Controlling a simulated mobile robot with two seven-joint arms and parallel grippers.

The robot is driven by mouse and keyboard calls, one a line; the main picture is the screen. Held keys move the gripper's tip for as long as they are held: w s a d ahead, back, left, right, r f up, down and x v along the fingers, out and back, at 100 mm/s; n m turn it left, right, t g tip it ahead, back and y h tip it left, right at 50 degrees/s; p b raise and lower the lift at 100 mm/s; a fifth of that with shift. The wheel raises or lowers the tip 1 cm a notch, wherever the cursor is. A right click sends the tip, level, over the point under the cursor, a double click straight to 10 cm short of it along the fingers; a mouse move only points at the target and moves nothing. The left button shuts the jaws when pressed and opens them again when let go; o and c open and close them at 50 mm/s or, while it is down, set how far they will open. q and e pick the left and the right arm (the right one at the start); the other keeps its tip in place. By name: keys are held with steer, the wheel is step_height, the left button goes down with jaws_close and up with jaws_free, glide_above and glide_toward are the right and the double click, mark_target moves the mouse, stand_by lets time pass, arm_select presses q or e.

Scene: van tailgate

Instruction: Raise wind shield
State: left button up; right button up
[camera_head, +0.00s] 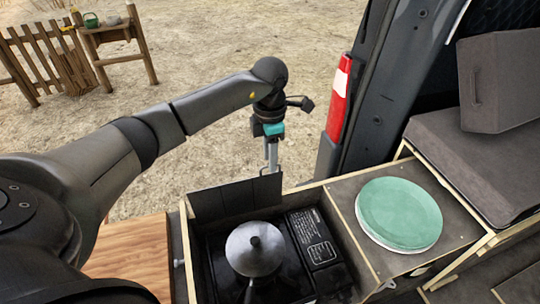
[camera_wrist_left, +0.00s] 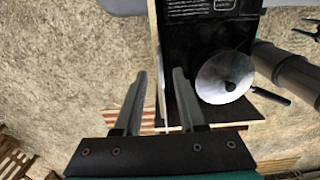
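The wind shield (camera_head: 230,199) is a dark folded panel standing upright along the far edge of the stove box. My left gripper (camera_head: 272,168) points down at the right end of the shield, its fingertips close to the panel's top edge. In the left wrist view, the gripper's two fingers (camera_wrist_left: 160,98) are apart, with a thin upright edge between them; I cannot tell whether they touch it. The black stove (camera_head: 318,245) sits in the box with a silver pot (camera_head: 255,250) on it.
Green plates (camera_head: 400,212) lie on the counter right of the stove. The van's door pillar with a red light (camera_head: 338,100) rises just right of my left gripper. A wooden board (camera_head: 130,255) lies left of the box. Open ground lies beyond.

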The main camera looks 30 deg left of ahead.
arm_select(q)
step_height(320, 180, up, 15)
steer(key=b, duration=0.1)
stand_by(0.6)
stand_by(0.5)
